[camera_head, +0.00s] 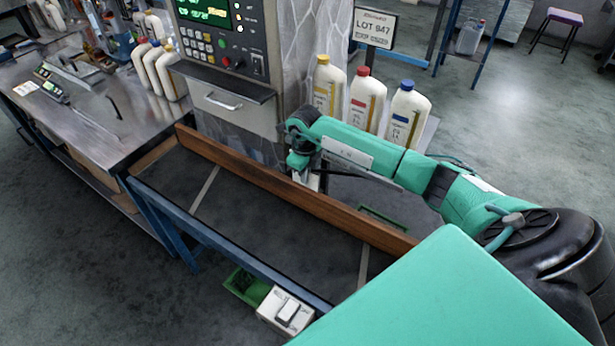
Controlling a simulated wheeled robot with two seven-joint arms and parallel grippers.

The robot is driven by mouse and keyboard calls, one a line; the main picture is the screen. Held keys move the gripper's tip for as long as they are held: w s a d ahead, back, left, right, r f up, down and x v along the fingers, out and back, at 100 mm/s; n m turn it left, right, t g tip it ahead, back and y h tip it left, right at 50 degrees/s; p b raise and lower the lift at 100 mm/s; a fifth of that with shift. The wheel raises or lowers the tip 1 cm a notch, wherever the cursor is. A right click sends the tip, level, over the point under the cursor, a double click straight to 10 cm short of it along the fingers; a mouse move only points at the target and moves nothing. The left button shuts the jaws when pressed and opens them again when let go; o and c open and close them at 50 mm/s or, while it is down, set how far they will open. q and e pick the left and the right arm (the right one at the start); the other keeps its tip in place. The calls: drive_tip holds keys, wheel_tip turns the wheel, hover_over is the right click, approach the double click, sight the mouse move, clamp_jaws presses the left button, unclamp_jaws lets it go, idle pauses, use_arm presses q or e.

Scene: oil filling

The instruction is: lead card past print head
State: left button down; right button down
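My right arm reaches in from the right, and its gripper (312,182) points down beside the brown rail of the dark bench. The gripper is small and partly hidden by the wrist, so I cannot tell whether its fingers are open or shut. I cannot make out a card in it. A white sign reading LOT 947 (374,28) stands on a post behind the bottles. I cannot clearly identify a print head; the area behind my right forearm is partly hidden. My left gripper is not in view.
A brown wooden rail (240,171) runs along the dark bench (270,222). A control cabinet (225,98) stands behind it. Several white bottles (405,118) stand behind my forearm. A white switch box (285,312) and green bin (246,287) are at the front. A metal worktable (95,140) is at left.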

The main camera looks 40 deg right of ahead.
drive_tip(key=shift+w+a+b, duration=0.45)
drive_tip(key=shift+w+b, duration=0.25)
drive_tip(key=shift+w, duration=0.35)
drive_tip(key=shift+w+a+b, duration=0.4)
drive_tip(key=shift+w+b, duration=0.3)
drive_tip(key=shift+w, duration=0.3)
drive_tip(key=shift+w+a+b, duration=0.45)
drive_tip(key=shift+w+b, duration=0.25)
drive_tip(key=shift+w, duration=0.35)
drive_tip(key=shift+w+a+f+b, duration=0.1)
drive_tip(key=shift+w+a+b, duration=0.3)
drive_tip(key=shift+w+b, duration=0.55)
drive_tip(key=shift+w+a+b, duration=0.45)
drive_tip(key=shift+w+b, duration=0.3)
drive_tip(key=shift+w, duration=0.35)
drive_tip(key=shift+w+a+f+b, duration=0.1)
drive_tip(key=shift+w+a+b, duration=0.3)
drive_tip(key=shift+w+b, duration=0.55)
drive_tip(key=shift+w+a+r, duration=0.15)
drive_tip(key=shift+w, duration=0.3)
drive_tip(key=s+a+r+p, duration=0.2)
drive_tip(key=a+r+p, duration=0.3)
drive_tip(key=a+r, duration=0.1)
drive_tip(key=shift+s+a, duration=0.25)
drive_tip(key=shift+s, duration=0.1)
